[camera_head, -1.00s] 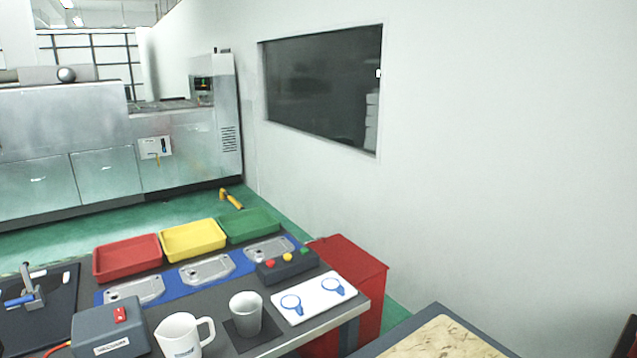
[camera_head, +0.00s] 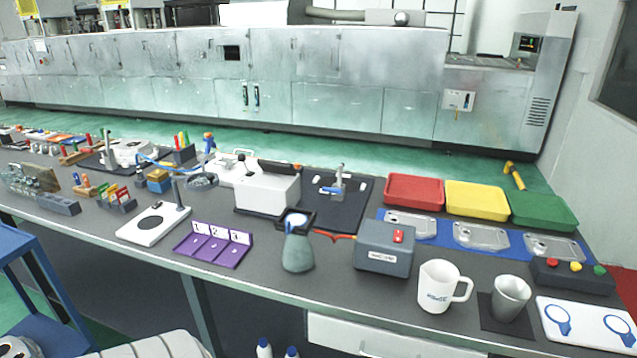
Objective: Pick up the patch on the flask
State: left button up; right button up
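A grey-green, flask-shaped vessel (camera_head: 298,254) stands upright near the front middle of the long dark workbench. A small round white piece with a blue edge (camera_head: 296,222) shows at its top; it may be the patch, but it is too small to tell. A dark square frame lies around or just behind the flask's neck; I cannot tell whether they touch. Neither of my grippers shows in the head view.
Right of the flask stand a grey box with a red switch (camera_head: 384,248), a white mug (camera_head: 440,287) and a grey cup (camera_head: 509,298). Left of it are a purple numbered stand (camera_head: 212,245) and a white stand with a post (camera_head: 153,226). Behind is a white box (camera_head: 266,191).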

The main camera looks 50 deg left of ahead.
aim_at(292, 220)
jog(key=u, duration=1.75)
